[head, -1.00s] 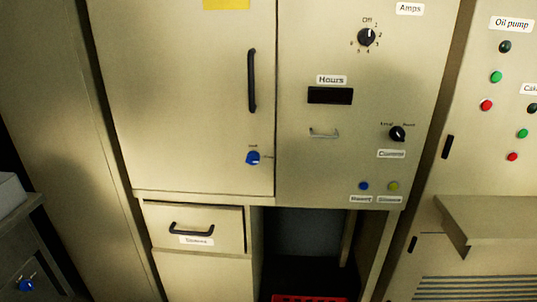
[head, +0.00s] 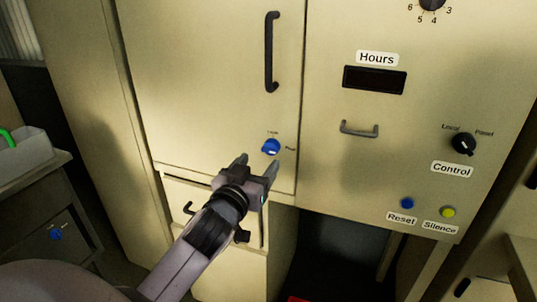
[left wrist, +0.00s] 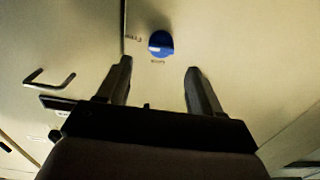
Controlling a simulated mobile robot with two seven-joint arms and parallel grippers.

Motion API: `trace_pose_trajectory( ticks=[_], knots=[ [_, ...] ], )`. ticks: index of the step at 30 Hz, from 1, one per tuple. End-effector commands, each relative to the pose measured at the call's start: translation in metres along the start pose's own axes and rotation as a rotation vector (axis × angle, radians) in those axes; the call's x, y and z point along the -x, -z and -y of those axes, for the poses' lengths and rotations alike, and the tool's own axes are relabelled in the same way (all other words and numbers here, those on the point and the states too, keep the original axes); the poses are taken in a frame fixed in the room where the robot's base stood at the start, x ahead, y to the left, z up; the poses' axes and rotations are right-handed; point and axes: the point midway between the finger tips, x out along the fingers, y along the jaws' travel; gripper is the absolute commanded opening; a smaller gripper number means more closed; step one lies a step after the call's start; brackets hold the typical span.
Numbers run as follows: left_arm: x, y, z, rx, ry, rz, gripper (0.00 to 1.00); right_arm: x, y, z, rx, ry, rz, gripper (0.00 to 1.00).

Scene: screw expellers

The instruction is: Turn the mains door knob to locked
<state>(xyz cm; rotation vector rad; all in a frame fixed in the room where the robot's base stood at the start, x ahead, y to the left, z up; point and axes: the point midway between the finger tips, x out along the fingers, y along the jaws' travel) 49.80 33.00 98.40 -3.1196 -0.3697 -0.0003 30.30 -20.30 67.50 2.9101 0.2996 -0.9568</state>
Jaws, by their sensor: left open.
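The mains door knob (head: 271,147) is a small blue knob low on the beige cabinet door (head: 215,75), with small labels above it and to its right. My left gripper (head: 258,160) is open and empty, just below the knob in the head view. In the left wrist view the blue knob (left wrist: 160,43) shows beyond the two fingertips (left wrist: 158,65), between them sideways. The fingers look apart from the knob. The small label words are too blurred to read surely. My right gripper is not in view.
A black vertical handle (head: 271,52) is on the door above the knob. The right panel has a grey handle (head: 359,129), a black Control knob (head: 464,144) and Reset (head: 407,203) and Silence (head: 448,212) buttons. A drawer (head: 185,190) lies below the door. Another blue knob (head: 56,234) is at far left.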

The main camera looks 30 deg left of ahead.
Motion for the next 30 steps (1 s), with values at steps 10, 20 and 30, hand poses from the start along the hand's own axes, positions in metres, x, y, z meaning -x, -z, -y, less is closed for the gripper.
trace_pose_trajectory(
  ticks=[10,20,30],
  knots=[
    [-0.042,0.002,0.000,-0.002,0.001,-0.001,0.66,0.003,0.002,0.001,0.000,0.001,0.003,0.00],
    [-0.068,0.000,0.000,-0.001,0.000,0.000,0.66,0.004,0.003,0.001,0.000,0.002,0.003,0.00],
    [-0.069,0.000,0.000,-0.001,0.000,0.001,0.53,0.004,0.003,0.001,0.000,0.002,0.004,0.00]
  ],
)
